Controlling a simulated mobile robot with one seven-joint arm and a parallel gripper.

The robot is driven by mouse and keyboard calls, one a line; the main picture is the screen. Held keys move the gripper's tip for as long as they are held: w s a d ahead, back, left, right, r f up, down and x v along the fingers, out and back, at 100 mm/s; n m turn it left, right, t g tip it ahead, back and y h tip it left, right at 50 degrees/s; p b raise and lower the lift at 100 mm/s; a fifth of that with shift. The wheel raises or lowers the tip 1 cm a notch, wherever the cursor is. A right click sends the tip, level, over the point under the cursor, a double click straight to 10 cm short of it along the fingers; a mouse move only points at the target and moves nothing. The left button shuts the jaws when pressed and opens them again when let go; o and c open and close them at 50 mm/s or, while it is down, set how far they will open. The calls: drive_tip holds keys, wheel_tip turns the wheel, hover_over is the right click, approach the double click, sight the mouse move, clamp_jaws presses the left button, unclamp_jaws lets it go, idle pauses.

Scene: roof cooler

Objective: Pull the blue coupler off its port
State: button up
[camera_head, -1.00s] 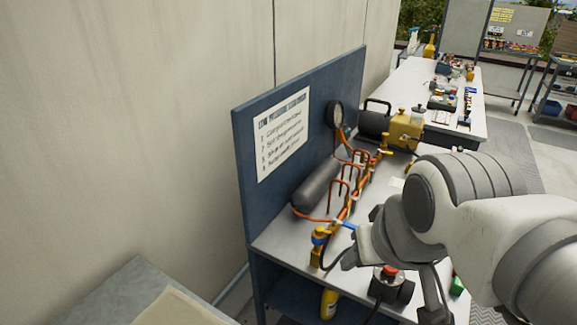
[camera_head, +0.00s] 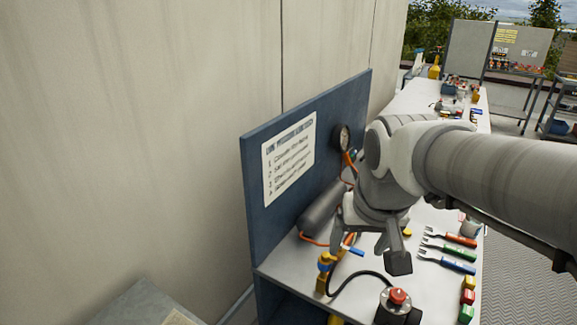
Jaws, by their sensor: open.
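A blue piece (camera_head: 354,251) sticks out to the right beside an orange hose, just below my gripper. A second blue part (camera_head: 325,266) sits on the yellow fitting (camera_head: 322,284) near the bench's left front corner. I cannot tell for certain which of the two is the coupler, and the port itself is not clear. My gripper (camera_head: 371,250) is open and points down over the bench. Its left finger is close to the blue piece; I cannot tell whether they touch. My arm hides much of the orange hose line behind it.
A blue back panel with a sign (camera_head: 289,158) and a gauge (camera_head: 341,138) stands behind the bench (camera_head: 290,264). A grey cylinder (camera_head: 320,208) lies along it. A red-button box (camera_head: 396,302) with a black cable stands in front. Several fork-shaped tools (camera_head: 450,250) lie right.

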drive_tip(key=w+f+m+g+p, duration=0.25)
drive_tip(key=w+f, duration=0.25)
drive_tip(key=w, duration=0.7)
drive_tip(key=m+g+p, duration=0.1)
drive_tip(key=g+p, duration=0.1)
hover_over(326, 254)
wheel_tip(326, 254, down, 10)
drive_tip(key=shift+f, duration=0.35)
